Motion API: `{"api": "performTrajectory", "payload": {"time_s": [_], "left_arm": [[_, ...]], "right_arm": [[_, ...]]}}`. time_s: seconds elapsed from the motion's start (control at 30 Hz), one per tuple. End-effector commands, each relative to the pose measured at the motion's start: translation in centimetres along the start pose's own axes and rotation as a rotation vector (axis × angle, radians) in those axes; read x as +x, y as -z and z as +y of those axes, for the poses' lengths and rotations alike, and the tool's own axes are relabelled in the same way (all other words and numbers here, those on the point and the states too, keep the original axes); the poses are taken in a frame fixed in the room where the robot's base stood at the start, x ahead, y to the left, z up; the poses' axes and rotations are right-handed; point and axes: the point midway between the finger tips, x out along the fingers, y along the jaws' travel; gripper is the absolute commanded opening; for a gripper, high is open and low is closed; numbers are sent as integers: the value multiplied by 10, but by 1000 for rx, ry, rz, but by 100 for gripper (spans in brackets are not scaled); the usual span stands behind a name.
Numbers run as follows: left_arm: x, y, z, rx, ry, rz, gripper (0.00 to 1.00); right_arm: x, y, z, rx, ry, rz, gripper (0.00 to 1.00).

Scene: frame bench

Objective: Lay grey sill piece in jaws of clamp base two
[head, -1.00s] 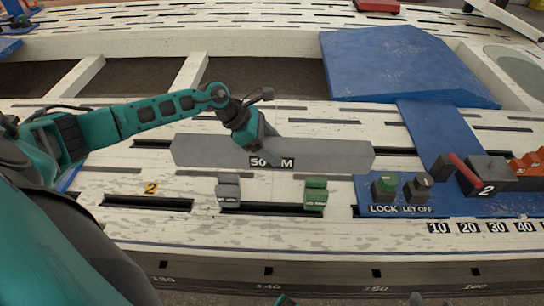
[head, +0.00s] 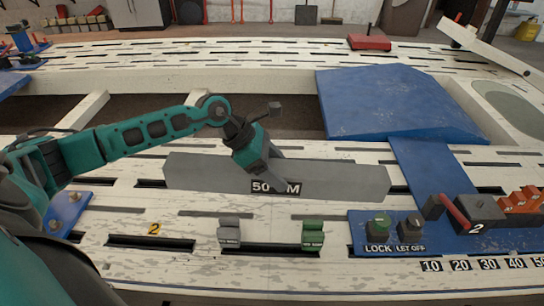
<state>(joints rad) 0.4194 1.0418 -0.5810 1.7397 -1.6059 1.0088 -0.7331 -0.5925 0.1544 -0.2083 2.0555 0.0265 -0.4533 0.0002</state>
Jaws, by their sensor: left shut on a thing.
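The grey sill piece (head: 215,175) is a long bar with a "50 M" label, partly hidden by the gripper, lying crosswise in the middle of the head view. My left gripper (head: 264,172) is shut on it near its middle. The bar appears to be held above the bench, behind two small blocks: a grey jaw (head: 229,234) and a green jaw (head: 313,234). These stand apart on a dark slot, with a yellow "2" mark (head: 154,229) to their left. Nothing lies between the jaws. My right gripper is not in view.
At right, a blue plate (head: 365,248) carries a LOCK button (head: 378,225), a LET OFF button (head: 410,228) and a red-handled lever (head: 455,212) by a white "2". Orange blocks (head: 520,200) stand beyond. A large blue panel (head: 400,105) lies behind.

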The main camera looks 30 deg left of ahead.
Motion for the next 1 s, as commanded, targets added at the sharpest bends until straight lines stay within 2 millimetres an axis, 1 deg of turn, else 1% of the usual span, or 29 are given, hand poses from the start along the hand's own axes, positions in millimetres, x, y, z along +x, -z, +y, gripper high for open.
{"api": "performTrajectory", "payload": {"time_s": [0.03, 0.27, 0.6, 0.73, 0.8, 0.83, 1.0], "left_arm": [[-11, -16, -7, 5, -3, -11, 0], [-22, -40, -40, -2, -7, -5, 0], [-48, -76, -82, -26, -36, -19, 0], [-57, -86, -94, -36, -50, -28, 0], [-60, -90, -97, -42, -57, -32, 0], [-62, -91, -99, -44, -60, -33, 0], [-65, -95, -103, -50, -69, -38, 0]], "right_arm": [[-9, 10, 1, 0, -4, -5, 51], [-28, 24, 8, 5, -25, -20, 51], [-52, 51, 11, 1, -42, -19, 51], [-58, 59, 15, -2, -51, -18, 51], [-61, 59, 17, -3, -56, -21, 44], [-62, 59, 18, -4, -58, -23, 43], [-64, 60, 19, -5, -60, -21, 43]]}}
